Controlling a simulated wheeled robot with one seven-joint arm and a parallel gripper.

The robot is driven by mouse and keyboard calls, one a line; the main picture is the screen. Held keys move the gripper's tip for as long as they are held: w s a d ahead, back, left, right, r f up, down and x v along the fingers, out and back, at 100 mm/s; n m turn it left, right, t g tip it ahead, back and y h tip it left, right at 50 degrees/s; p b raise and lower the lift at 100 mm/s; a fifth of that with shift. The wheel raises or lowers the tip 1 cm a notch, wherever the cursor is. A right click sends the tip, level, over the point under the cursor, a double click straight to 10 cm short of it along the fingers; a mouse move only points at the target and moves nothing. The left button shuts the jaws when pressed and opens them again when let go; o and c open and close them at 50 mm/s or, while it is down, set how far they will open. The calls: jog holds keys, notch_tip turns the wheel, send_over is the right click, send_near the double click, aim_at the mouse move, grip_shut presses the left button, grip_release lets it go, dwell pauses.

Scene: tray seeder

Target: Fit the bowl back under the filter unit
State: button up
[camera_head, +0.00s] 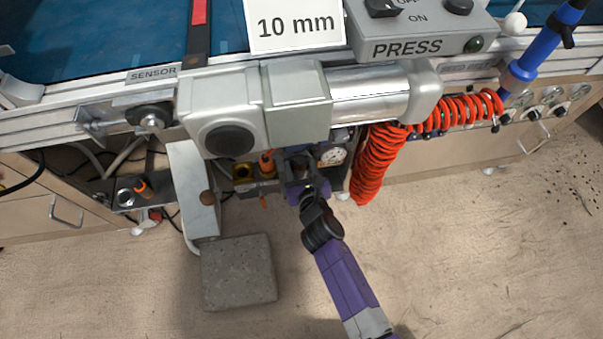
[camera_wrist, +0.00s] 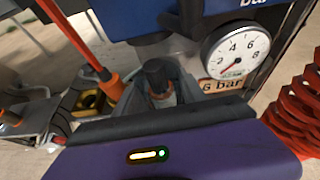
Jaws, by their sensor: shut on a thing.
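The filter unit is a blue block (camera_wrist: 225,18) with a round pressure gauge (camera_wrist: 236,54) at its right, in the upper part of the wrist view. In the head view the gauge (camera_head: 333,155) shows below the grey press cylinder. My gripper (camera_wrist: 158,92) is just below and in front of the blue block, shut on a small piece with a dark rounded top (camera_wrist: 157,74) and a paler body. I take this piece for the bowl, mostly hidden by the fingers. A gap seems to show between it and the block. In the head view my gripper (camera_head: 296,168) hides it.
The grey machine housing (camera_head: 298,105) overhangs my gripper. A coiled orange hose (camera_head: 370,165) hangs close on the right. An orange-handled tool (camera_head: 266,164) and a yellow piece (camera_head: 243,172) are close on the left. A grey stone slab (camera_head: 238,272) lies on the floor, which is otherwise mostly clear.

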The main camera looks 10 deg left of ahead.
aim_at(303, 172)
jog(key=shift+w+a, duration=0.2)
jog(key=shift+w, duration=0.55)
jog(key=shift+w+a, duration=0.2)
jog(key=shift+w, duration=0.55)
jog(key=shift+w+a, duration=0.2)
jog(key=shift+w, duration=0.55)
jog(key=shift+f+b, duration=0.55)
jog(key=shift+f, duration=0.05)
jog(key=o, duration=1.5)
jog(key=shift+c, duration=0.2)
jog(key=shift+p+v, duration=2.4)
jog(key=shift+v, duration=1.5)
jog(key=shift+s, duration=0.1)
